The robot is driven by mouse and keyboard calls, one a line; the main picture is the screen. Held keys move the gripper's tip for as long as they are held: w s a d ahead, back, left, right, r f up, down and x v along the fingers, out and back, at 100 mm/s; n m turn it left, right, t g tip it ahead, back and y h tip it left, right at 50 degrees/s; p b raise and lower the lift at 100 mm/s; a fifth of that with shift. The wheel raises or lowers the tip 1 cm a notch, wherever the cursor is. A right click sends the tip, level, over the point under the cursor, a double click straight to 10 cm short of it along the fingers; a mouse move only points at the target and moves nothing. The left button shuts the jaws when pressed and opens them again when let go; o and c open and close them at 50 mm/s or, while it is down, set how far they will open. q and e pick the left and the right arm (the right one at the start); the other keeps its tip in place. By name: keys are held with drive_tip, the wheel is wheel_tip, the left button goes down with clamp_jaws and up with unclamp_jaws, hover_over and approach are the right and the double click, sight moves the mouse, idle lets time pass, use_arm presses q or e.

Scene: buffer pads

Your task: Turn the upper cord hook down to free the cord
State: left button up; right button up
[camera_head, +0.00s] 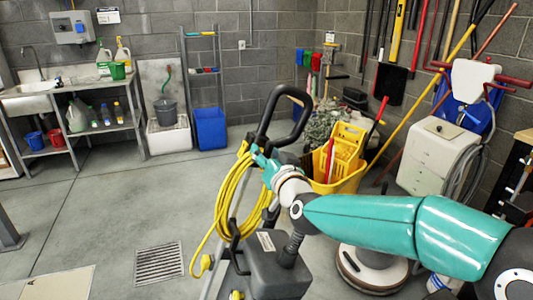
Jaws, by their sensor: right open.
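A floor buffer stands in front of me, with a black loop handle (282,93) at its top and a dark grey motor housing (266,275) lower down. A yellow cord (228,198) hangs in a wound bundle along its left side, with the yellow plug end (201,264) low at the left. The upper cord hook is hidden or too small to make out behind my right gripper. A black lower hook (235,232) shows at the coil's bottom. My right gripper (259,157) is open at the top of the coil, just below the handle; contact is unclear. My left gripper is out of view.
A yellow mop bucket (345,160) stands close behind my right arm. A white wheeled machine (438,150) is at the right. A blue bin (210,128) and shelf with sink (75,110) line the back wall. The floor at left is clear, with a drain grate (160,262).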

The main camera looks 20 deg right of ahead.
drive_tip(key=shift+c, duration=0.3)
clamp_jaws()
